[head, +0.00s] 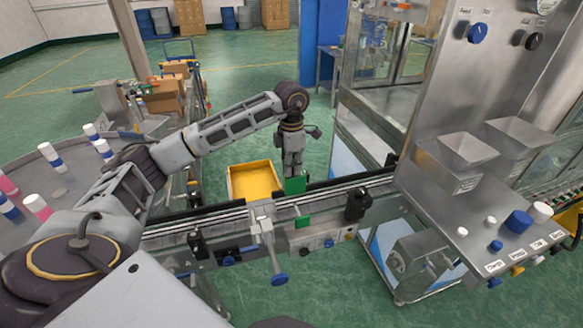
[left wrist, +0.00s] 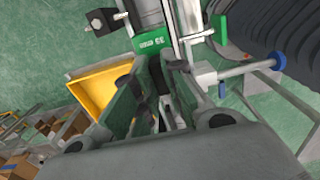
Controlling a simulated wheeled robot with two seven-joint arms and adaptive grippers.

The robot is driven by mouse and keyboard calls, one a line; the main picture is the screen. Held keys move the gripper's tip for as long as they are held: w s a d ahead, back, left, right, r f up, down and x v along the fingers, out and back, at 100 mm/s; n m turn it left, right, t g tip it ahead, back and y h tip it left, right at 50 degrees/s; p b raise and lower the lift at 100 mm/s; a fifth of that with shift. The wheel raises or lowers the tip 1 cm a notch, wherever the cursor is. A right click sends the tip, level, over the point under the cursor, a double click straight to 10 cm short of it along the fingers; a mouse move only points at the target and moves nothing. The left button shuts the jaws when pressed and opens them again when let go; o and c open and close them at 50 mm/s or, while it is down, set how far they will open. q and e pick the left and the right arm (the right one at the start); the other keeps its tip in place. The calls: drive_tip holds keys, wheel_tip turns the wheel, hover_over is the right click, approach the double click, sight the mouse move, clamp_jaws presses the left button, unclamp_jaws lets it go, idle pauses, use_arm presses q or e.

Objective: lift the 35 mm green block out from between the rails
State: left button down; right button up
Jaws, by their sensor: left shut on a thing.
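My left gripper (head: 294,172) points down over the far side of the conveyor rails (head: 330,192). It is shut on the green block (head: 296,185), which shows just below its fingers. In the left wrist view, the block's green face with white 35 mm lettering (left wrist: 151,46) lies at the fingers beside the conveyor (left wrist: 188,18). The fingers hide part of the block, and I cannot tell how deep it sits between the rails. A second green piece (head: 302,221) shows on the near rail side. My right gripper is not in view.
A yellow bin (head: 255,181) stands on the floor behind the conveyor. A black post (head: 357,204) and a clamp with a blue knob (head: 279,279) flank the near rail. The steel machine (head: 470,180) stands at right, a round table with cans (head: 45,160) at left.

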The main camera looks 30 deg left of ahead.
use_arm(q)
drive_tip(key=shift+r+p, duration=0.4)
drive_tip(key=shift+r, duration=0.5)
idle(0.3)
